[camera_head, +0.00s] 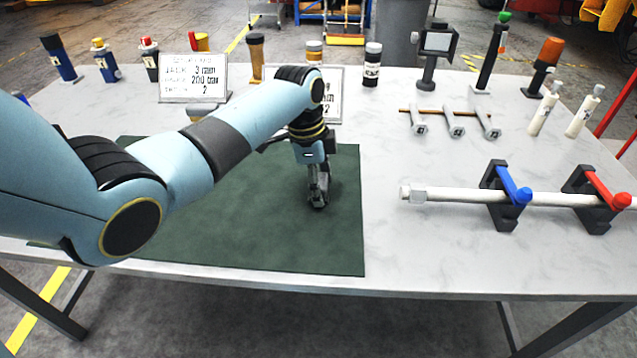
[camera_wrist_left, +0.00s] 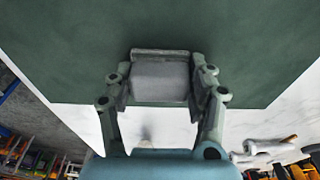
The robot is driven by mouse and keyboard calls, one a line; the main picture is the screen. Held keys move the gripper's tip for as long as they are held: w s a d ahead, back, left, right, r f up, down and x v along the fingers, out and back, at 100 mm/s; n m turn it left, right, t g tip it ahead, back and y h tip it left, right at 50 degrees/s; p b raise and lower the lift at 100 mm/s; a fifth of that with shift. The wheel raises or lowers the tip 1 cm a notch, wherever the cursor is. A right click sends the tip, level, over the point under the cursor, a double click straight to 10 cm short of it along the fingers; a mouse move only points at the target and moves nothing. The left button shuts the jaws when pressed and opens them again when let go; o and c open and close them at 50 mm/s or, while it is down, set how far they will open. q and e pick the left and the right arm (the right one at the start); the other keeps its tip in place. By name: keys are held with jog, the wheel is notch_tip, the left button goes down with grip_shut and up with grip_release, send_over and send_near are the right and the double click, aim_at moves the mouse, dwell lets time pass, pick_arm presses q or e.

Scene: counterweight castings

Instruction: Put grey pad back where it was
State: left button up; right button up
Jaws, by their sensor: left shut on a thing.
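The grey pad (camera_wrist_left: 160,82) is a small, blocky grey piece between the two fingers of my left gripper (camera_wrist_left: 160,88) in the left wrist view. The fingers press on its two sides. In the head view my left gripper (camera_head: 318,198) points down over the right part of the dark green mat (camera_head: 270,245), and the pad is mostly hidden by the fingers. I cannot tell whether the pad touches the mat. My right gripper is not in view.
Two white sign cards, one at the back left (camera_head: 193,78), stand behind the mat among several bottles. Right of the mat, a white bar (camera_head: 455,194) lies in clamps with a blue lever (camera_head: 514,187) and a red lever (camera_head: 607,190). The mat's front half is bare.

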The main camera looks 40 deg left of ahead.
pick_arm(q)
jog(key=o, duration=1.1)
jog(key=r, duration=0.4)
jog(key=a+r, duration=0.1)
jog(key=r, duration=0.3)
jog(key=s+r, duration=0.1)
jog(key=r, duration=0.3)
jog(key=shift+a, duration=0.3)
